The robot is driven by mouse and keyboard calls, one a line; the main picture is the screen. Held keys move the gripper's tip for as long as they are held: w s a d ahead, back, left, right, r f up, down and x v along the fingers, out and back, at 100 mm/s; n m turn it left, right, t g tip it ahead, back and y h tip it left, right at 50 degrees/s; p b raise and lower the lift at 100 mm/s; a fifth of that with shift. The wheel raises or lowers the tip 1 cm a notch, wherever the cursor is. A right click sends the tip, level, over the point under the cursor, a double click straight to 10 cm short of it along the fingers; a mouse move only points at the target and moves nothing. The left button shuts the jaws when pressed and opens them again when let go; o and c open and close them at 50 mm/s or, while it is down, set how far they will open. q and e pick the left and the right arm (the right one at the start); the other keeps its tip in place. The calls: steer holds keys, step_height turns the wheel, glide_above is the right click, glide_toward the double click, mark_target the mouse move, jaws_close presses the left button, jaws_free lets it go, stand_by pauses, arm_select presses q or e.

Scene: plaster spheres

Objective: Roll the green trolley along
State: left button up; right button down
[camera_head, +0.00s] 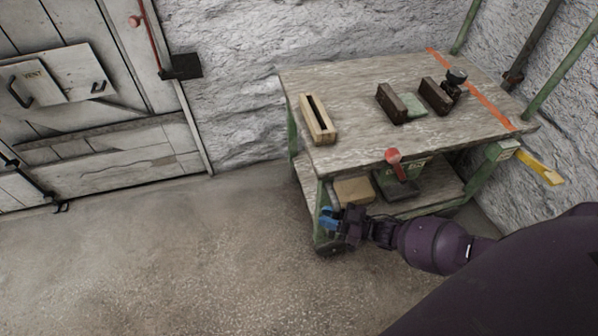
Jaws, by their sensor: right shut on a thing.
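The green trolley (345,100) has a worn wooden top and green metal legs. It stands against the rough wall at the upper right. Green uprights (563,62) rise at its right side. My right arm comes in from the lower right. My right gripper (330,220), with blue fingers, is at the trolley's near left leg, low down, and is shut on it. The fingertips partly cover the leg, so the exact contact is hidden. My left gripper is not in view.
On the top lie a slotted wooden block (318,119), dark brown blocks (391,103) and an orange strip (470,88). A red-knobbed lever (393,157) is at the front edge. A yellow handle (540,169) sticks out right. A plank door (90,140) stands left. Floor (170,250) is clear.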

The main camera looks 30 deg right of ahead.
arm_select(q)
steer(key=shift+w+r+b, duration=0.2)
steer(key=shift+b, duration=0.15)
arm_select(e)
steer(key=s+d, duration=0.2)
steer(key=d, duration=0.3)
steer(key=shift+d, duration=0.4)
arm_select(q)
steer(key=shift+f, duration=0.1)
arm_select(e)
steer(key=shift+f, duration=0.1)
steer(key=c, duration=1)
jaws_free()
steer(key=shift+d, duration=0.15)
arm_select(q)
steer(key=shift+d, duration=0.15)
arm_select(e)
steer(key=shift+o, duration=0.2)
steer(key=shift+s, duration=0.1)
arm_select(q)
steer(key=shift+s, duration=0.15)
arm_select(e)
steer(key=v, duration=1)
steer(key=shift+s+d, duration=0.2)
steer(key=shift+d, duration=0.05)
